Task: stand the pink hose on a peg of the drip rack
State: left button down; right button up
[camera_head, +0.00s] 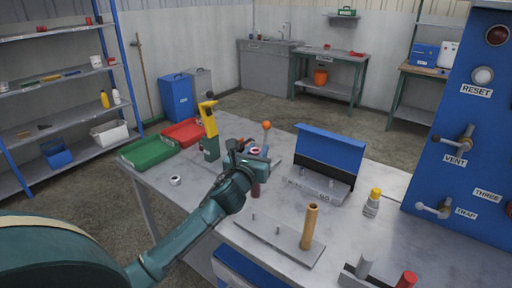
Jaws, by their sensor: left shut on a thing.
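My left gripper (256,165) is over the middle of the workbench, shut around an upright hose. The hose's dull pink-red lower end (256,189) shows below the jaws, and the gripper hides its middle. A flat grey plate with upright pegs, which looks like the drip rack (262,237), lies nearer to me. My right gripper is not in view.
A blue-backed case (330,150) stands behind the plate, with a grey pegged base (316,186) before it. A yellow-capped bottle (372,202), a blue panel with valves (468,130), and green (148,152) and red (184,132) trays surround the work area.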

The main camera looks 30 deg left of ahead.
pick_arm(q)
jog(key=shift+s+a, duration=0.1)
jog(key=shift+a, duration=0.15)
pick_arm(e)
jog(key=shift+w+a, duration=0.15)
pick_arm(q)
jog(key=shift+r+p, duration=0.2)
jog(key=shift+p, duration=0.3)
notch_tip(320, 180, down, 4)
jog(key=b, duration=0.3)
jog(key=shift+f, duration=0.25)
jog(key=shift+f+b, duration=0.7)
jog(key=shift+b, duration=0.1)
jog(key=shift+f, duration=0.15)
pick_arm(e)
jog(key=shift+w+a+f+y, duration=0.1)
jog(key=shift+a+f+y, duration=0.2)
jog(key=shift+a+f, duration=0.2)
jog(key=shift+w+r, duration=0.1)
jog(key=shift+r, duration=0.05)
